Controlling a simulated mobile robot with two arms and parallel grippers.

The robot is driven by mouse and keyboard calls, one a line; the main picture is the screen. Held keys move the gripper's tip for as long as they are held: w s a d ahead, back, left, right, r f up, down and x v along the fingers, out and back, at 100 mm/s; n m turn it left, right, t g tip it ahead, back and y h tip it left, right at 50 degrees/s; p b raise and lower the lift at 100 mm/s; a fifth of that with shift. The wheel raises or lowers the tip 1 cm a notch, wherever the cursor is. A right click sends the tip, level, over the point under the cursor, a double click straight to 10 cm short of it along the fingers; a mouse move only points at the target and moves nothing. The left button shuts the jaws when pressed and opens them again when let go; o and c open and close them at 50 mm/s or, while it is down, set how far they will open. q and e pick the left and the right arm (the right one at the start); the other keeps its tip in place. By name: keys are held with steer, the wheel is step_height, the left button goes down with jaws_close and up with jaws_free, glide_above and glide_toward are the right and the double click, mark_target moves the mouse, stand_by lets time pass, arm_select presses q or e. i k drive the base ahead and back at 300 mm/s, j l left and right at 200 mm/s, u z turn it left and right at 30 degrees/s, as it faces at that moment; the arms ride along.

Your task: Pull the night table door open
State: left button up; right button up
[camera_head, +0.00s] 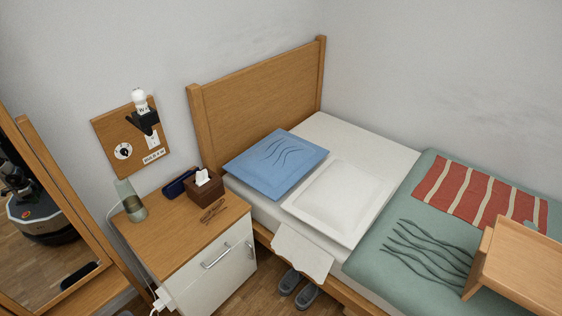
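The night table (185,245) stands left of the bed, with a wooden top and a white front. A slanted silver bar handle (216,258) is on the front, below the top edge. A second, smaller handle (250,244) shows near the right edge of the front. The front looks closed; the lower part of the table is cut off by the picture edge. Neither my left nor my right gripper is in view, and nothing touches the handles.
A tissue box (205,187), dark blue case (178,184), glasses (213,211) and greenish lamp-like object (131,203) stand on the table. The bed (315,278) is close on the right, with slippers (298,288) on the floor. A framed mirror (45,205) stands left.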

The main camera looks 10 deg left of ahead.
mark_target(205, 295)
steer(key=u, duration=0.85)
